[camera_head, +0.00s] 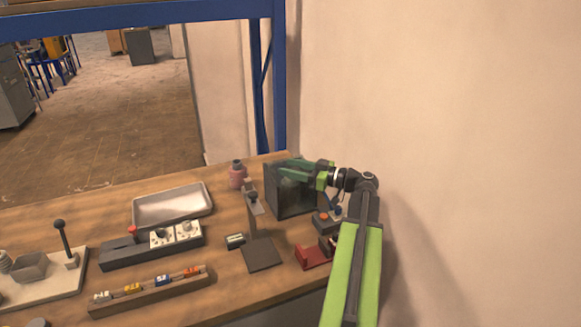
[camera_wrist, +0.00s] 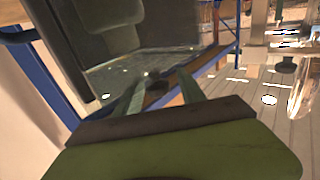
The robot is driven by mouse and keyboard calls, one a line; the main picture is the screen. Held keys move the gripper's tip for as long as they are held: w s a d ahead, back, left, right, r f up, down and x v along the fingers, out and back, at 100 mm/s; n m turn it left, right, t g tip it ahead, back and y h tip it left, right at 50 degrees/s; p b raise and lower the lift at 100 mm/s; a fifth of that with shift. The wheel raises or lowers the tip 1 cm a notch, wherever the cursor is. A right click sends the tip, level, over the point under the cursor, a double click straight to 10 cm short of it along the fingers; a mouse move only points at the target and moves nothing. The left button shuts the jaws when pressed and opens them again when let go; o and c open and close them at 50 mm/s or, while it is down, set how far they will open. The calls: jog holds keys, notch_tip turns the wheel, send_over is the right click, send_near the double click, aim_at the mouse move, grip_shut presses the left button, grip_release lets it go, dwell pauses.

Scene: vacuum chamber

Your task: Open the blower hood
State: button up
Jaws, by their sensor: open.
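The blower hood, a dark box with a glassy, see-through front (camera_head: 291,198), stands at the back right of the workbench near the wall. My gripper (camera_head: 288,168) reaches in from the right, with its green fingers at the hood's upper edge. In the wrist view my gripper (camera_wrist: 158,84) is open, its two fingers apart and pointing at the hood's glassy panel (camera_wrist: 115,72). A small dark piece shows between the fingertips. I cannot tell whether the fingers touch it. The hood looks shut, but my arm hides part of its top and right side.
A stand with a square base (camera_head: 262,254) is just left of the hood, and a pinkish bottle (camera_head: 237,176) is behind it. A metal tray (camera_head: 172,205) lies left. The wall is close at right.

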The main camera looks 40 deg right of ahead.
jog(key=shift+w+a, duration=0.3)
jog(key=shift+w, duration=0.3)
grip_shut()
jog(key=shift+f, duration=0.1)
dwell(0.8)
